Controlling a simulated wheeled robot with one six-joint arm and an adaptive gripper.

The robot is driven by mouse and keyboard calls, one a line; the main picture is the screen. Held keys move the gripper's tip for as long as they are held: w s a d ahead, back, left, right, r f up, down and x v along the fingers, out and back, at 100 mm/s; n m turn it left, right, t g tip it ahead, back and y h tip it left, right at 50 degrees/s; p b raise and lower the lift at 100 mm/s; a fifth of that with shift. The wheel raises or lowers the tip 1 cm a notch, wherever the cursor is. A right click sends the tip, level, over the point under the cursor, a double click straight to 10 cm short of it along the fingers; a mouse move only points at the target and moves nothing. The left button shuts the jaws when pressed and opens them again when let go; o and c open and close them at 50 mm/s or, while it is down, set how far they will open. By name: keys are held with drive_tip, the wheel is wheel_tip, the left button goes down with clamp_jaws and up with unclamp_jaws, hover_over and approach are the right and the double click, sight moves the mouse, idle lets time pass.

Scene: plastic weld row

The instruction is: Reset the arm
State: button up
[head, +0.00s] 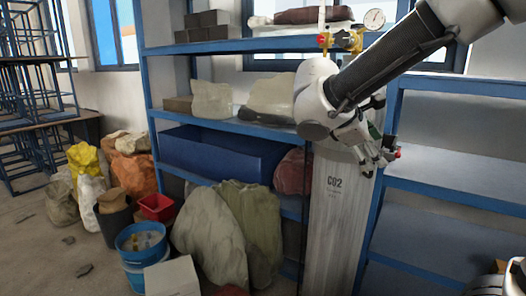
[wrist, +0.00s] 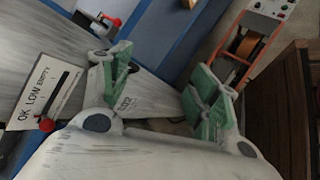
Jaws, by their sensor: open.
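My gripper (head: 372,158) hangs at the end of my arm in front of the tall grey CO2 cylinder (head: 335,215) in the head view. In the wrist view, my gripper (wrist: 163,78) has its two green-padded fingers spread apart with nothing between them. Behind the fingers, the wrist view shows a pale surface with a tag (wrist: 42,95) reading OK, LOW, EMPTY. A red-ended part sits by the tag. From these views I cannot tell whether my gripper touches the cylinder.
Blue shelving (head: 440,188) stands to the right of the cylinder, with largely bare shelves. Left shelves hold bricks (head: 207,24) and a blue bin (head: 222,155). Sacks (head: 210,236) and buckets (head: 141,243) crowd the floor.

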drive_tip(key=s+d+f+m+g+y, duration=0.1)
drive_tip(key=s+d+f+m+y, duration=0.25)
drive_tip(key=s, duration=0.35)
drive_tip(key=s+d+f+m+g+y, duration=0.2)
drive_tip(key=s+f+m+y, duration=0.15)
drive_tip(key=s+m, duration=0.2)
drive_tip(key=s+d+r+m+t+y, duration=0.2)
drive_tip(key=s+d+m, duration=0.2)
drive_tip(key=s, duration=0.2)
drive_tip(key=shift+d+r+m+t, duration=0.2)
drive_tip(key=shift+r+m+t, duration=0.1)
drive_tip(key=shift+r+t, duration=0.1)
drive_tip(key=shift+s, duration=0.1)
idle(1.6)
